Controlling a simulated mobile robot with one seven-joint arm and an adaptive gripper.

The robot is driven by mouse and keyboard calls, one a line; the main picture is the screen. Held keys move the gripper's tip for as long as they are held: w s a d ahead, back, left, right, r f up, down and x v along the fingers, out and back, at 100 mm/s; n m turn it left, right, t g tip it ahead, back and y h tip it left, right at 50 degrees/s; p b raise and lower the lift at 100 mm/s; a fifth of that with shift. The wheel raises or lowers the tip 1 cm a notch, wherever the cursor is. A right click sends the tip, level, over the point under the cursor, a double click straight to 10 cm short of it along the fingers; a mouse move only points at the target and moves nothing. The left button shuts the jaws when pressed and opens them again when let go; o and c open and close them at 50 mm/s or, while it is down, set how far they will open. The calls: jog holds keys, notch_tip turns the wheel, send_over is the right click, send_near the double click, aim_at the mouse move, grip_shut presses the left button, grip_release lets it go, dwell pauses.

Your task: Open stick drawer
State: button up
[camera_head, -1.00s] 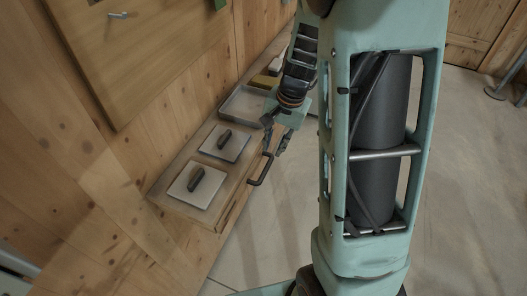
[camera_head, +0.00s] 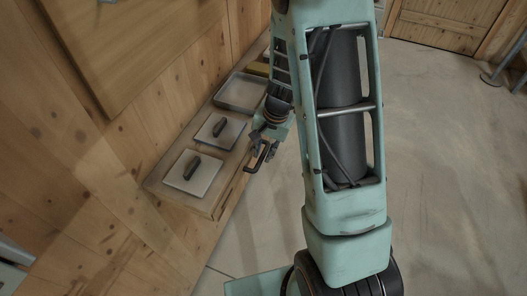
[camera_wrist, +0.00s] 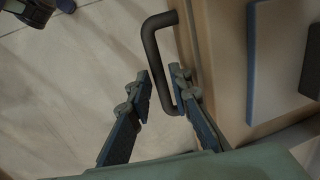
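The drawer's black bar handle (camera_head: 262,157) sticks out from the front of the low wooden bench (camera_head: 228,192). In the wrist view the handle (camera_wrist: 159,62) is a dark loop on the wooden front. My gripper (camera_wrist: 162,84) is open, with one finger on each side of the handle's long bar. The right finger is between the bar and the wooden front, close to the bar; whether it touches is unclear. The left finger is clear of the bar. In the head view my gripper (camera_head: 267,138) is small at the handle. The drawer's inside is not visible.
Two light square lids with dark grips, a nearer one (camera_head: 188,180) and a farther one (camera_head: 225,134), lie on the bench top. A grey tray (camera_head: 243,92) stands behind them. A wooden wall (camera_head: 60,170) rises on the left. The floor (camera_head: 450,170) on the right is clear.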

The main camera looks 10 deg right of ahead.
grip_shut()
jog(key=s+d+b, duration=0.6)
jog(key=s+d, duration=0.3)
jog(key=d, duration=0.4)
jog(key=shift+s+b, duration=0.15)
jog(key=shift+b, duration=0.25)
grip_release()
